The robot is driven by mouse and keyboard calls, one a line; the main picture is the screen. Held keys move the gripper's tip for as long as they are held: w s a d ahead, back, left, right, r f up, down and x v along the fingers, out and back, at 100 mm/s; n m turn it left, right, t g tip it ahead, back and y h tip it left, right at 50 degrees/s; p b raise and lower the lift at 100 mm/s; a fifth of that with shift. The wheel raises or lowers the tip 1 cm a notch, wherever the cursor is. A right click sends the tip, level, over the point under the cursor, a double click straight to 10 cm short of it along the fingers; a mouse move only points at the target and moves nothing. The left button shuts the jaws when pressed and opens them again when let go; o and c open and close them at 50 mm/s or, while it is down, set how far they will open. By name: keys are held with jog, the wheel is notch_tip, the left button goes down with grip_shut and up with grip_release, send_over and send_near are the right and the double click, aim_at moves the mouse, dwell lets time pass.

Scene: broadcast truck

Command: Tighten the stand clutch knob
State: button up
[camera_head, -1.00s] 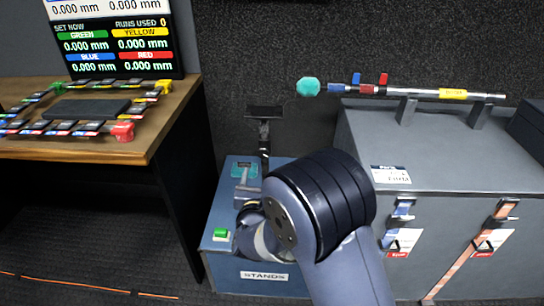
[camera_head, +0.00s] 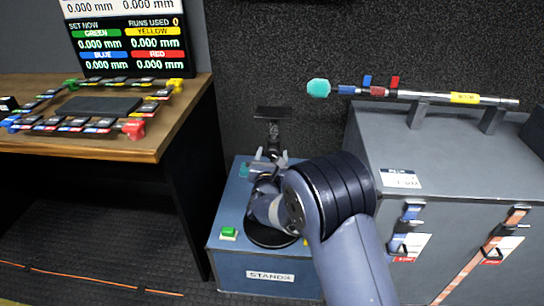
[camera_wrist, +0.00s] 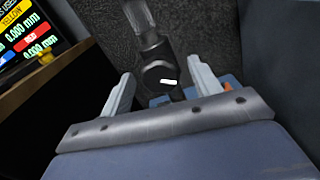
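The stand (camera_head: 272,113) rises from the blue box marked STANDS, with a flat black top plate and a dark post. In the wrist view a dark round knob (camera_wrist: 157,75) with a white mark sits on the post, seen between my fingers. My gripper (camera_wrist: 160,68) is open, one pale finger on each side of the knob; I see no clear contact. In the head view my gripper (camera_head: 272,154) points at the post below the plate, and my arm hides the lower stand.
The blue box (camera_head: 228,262) has a green button (camera_head: 228,233) and a partly hidden teal piece (camera_head: 244,170). A grey cabinet (camera_head: 460,170) stands right, with a teal-tipped rod (camera_head: 440,97) on top. A wooden desk (camera_head: 110,145) with a screen (camera_head: 128,45) is left.

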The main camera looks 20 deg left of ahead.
jog(key=c, duration=1)
